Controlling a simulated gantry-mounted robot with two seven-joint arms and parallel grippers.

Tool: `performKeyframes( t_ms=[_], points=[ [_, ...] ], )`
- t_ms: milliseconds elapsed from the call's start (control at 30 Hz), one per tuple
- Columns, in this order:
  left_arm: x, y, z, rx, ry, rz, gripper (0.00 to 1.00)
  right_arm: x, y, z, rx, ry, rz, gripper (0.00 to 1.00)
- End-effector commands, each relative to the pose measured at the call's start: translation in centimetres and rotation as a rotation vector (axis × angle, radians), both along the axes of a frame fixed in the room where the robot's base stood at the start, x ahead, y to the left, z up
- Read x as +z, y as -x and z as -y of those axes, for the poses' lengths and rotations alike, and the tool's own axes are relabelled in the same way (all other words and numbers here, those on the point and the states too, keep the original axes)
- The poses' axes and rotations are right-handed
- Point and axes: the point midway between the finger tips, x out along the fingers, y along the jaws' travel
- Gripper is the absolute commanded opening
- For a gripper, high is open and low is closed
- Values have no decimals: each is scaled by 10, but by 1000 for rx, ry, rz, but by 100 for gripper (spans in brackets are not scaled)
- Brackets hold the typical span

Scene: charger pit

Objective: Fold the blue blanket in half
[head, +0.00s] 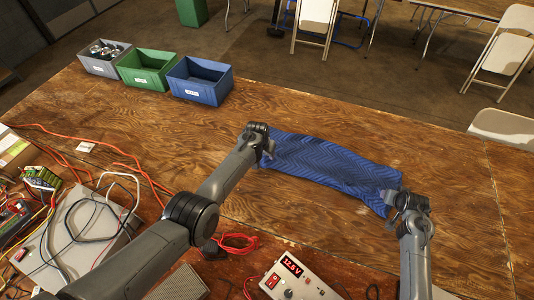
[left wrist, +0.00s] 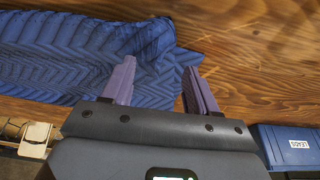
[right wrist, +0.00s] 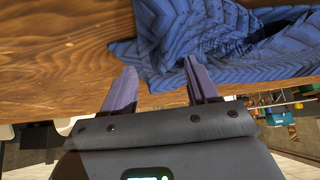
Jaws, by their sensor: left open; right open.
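The blue blanket (head: 327,163) lies on the wooden table as a long strip with a zigzag quilted pattern, running between my two grippers. My left gripper (head: 268,152) is at its left end; in the left wrist view the open fingers (left wrist: 160,85) are at the blanket's corner (left wrist: 80,55), one finger over the cloth and the other just past its edge. My right gripper (head: 388,195) is at its right end; in the right wrist view the open fingers (right wrist: 163,85) are at a bunched, raised part of the blanket (right wrist: 215,45). Parts of both ends are hidden by the grippers.
Grey (head: 103,57), green (head: 147,69) and blue (head: 200,80) bins stand at the table's back left. Cables, a grey box (head: 85,232) and a power supply with a red display (head: 290,278) crowd the front left. The table right of the blanket is clear.

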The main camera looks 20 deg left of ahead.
Motion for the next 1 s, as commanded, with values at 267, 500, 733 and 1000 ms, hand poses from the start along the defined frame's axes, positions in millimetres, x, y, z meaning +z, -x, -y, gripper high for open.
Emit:
performKeyframes(
  t_ms=[267, 500, 733, 1000],
  points=[
    [0, 1, -11, 1, -2, 0, 80, 1, 0, 11, -1, 1, 1, 80],
    [1, 3, -20, -1, -4, 0, 98, 1, 1, 19, 0, 1, 2, 98],
    [1, 2, -19, -1, -4, 0, 98, 1, 1, 18, 0, 1, 2, 98],
    [1, 2, -19, -1, -4, 1, 98, 1, 1, 18, -1, 1, 2, 98]
  ],
)
